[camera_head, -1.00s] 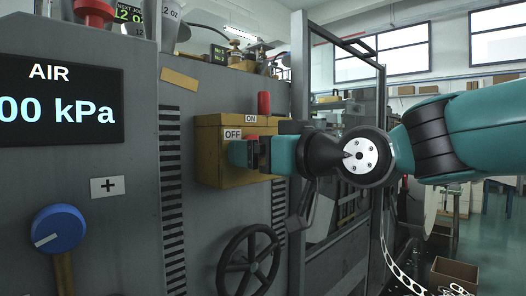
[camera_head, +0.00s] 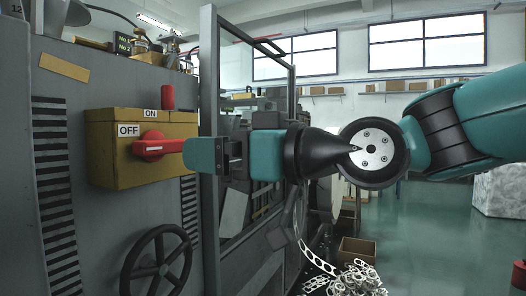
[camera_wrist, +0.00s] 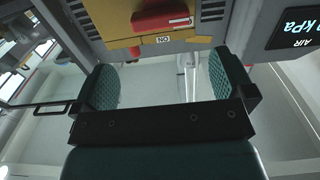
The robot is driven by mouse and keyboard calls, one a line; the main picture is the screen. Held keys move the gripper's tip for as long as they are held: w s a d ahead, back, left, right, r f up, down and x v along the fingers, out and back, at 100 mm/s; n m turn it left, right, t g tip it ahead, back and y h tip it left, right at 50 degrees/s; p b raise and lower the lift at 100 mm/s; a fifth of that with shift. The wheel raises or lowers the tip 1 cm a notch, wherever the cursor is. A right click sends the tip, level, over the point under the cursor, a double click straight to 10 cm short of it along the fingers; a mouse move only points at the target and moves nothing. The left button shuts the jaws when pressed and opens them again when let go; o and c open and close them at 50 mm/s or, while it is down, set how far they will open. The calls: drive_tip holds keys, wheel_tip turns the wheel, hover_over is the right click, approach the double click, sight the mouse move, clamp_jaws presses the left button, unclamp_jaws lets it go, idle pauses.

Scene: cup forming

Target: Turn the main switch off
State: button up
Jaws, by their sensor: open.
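The main switch is a yellow box (camera_head: 105,165) on a grey cabinet wall, left of centre in the head view. Its red handle (camera_head: 158,148) lies roughly level across the front. The OFF label (camera_head: 129,130) is at the handle's left and the ON label (camera_head: 151,113) above it. In the wrist view the red handle (camera_wrist: 162,21) is at the top edge, with the ON label (camera_wrist: 163,40) upside down. My gripper (camera_head: 203,155) is to the right of the box, open and empty. In the wrist view its teal fingers (camera_wrist: 163,80) are apart and clear of the handle.
A black handwheel (camera_head: 157,262) is below the box. A red cylinder (camera_head: 167,97) stands above it. A framed glass guard (camera_head: 208,120) rises behind my gripper. A carton (camera_head: 357,251) and a pile of metal strips (camera_head: 358,280) are on the floor at right.

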drive_tip(key=v, duration=0.5)
drive_tip(key=shift+s+d, duration=0.1)
drive_tip(key=shift+d, duration=0.1)
drive_tip(key=s+d+f+m+g+h, duration=0.2)
drive_tip(key=s+d+f+h, duration=0.3)
drive_tip(key=f, duration=0.3)
drive_tip(key=s+d+f+m+g+h, duration=0.2)
drive_tip(key=s+d+f+g+h, duration=0.15)
drive_tip(key=d+f, duration=0.35)
drive_tip(key=s+d+f+m+g+h, duration=0.25)
drive_tip(key=s+d+f+h, duration=0.2)
drive_tip(key=f, duration=0.45)
wheel_tip(320, 180, up, 31)
drive_tip(key=t+p, duration=0.1)
drive_tip(key=p, duration=3)
drive_tip(key=shift+s+d+r+y+p, duration=0.2)
drive_tip(key=shift+s+d+y+p, duration=0.05)
drive_tip(key=shift+s+y+p, duration=0.1)
